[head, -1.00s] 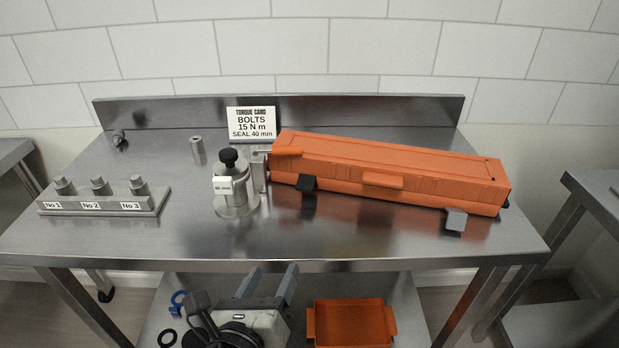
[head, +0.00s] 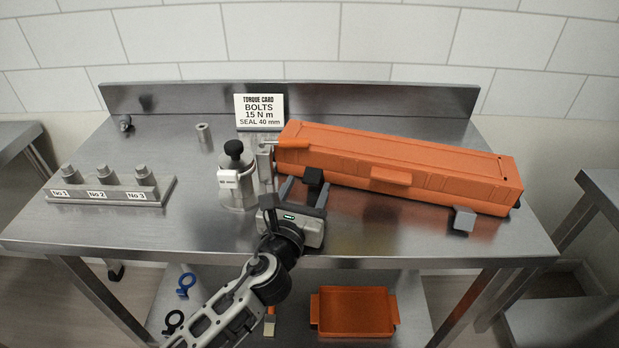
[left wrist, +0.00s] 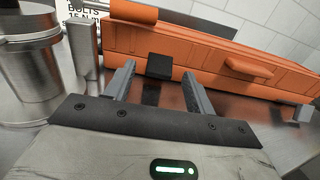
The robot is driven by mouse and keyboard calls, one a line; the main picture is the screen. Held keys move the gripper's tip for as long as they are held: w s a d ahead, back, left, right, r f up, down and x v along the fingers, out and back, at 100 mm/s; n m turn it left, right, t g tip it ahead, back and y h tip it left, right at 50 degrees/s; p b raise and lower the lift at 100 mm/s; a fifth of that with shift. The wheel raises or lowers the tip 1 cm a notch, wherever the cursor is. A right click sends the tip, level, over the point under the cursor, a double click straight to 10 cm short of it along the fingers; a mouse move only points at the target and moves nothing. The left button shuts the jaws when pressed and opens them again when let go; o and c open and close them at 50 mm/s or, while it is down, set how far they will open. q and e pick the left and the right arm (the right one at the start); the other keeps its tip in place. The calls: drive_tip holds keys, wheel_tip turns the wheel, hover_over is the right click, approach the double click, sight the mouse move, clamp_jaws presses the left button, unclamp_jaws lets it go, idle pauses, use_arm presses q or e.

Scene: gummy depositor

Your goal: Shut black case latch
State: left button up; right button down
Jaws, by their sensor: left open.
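The long orange case (head: 400,165) lies on the steel table. The black latch (head: 313,177) is a small dark block sticking out from the low front edge near the case's left end. A grey latch (head: 464,219) sticks out likewise near the right end. My left gripper (head: 306,186) is open and empty, in front of the black latch. In the left wrist view, the black latch (left wrist: 160,66) appears between and just beyond the two fingertips; I cannot tell whether they touch it. My right gripper is not in view.
A steel cylinder with a black knob (head: 234,165) stands close left of the gripper. The torque card (head: 260,112) stands behind it. A block with several numbered posts (head: 110,190) sits at left. An orange tray (head: 353,312) is on the lower shelf.

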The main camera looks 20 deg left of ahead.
sight(310, 182)
use_arm(q)
drive_tip(key=shift+w, duration=1.35)
drive_tip(key=c, duration=1)
drive_tip(key=shift+w+r+g+p, duration=0.2)
drive_tip(key=shift+r+g+p, duration=0.2)
drive_tip(key=shift+r+p, duration=0.35)
drive_tip(key=g, duration=0.1)
drive_tip(key=w+g, duration=0.1)
drive_tip(key=shift+a+r+g, duration=0.1)
drive_tip(key=shift+r+g, duration=0.1)
drive_tip(key=shift+g, duration=0.1)
drive_tip(key=shift+w+g, duration=0.3)
drive_tip(key=shift+g, duration=0.5)
drive_tip(key=o, duration=1)
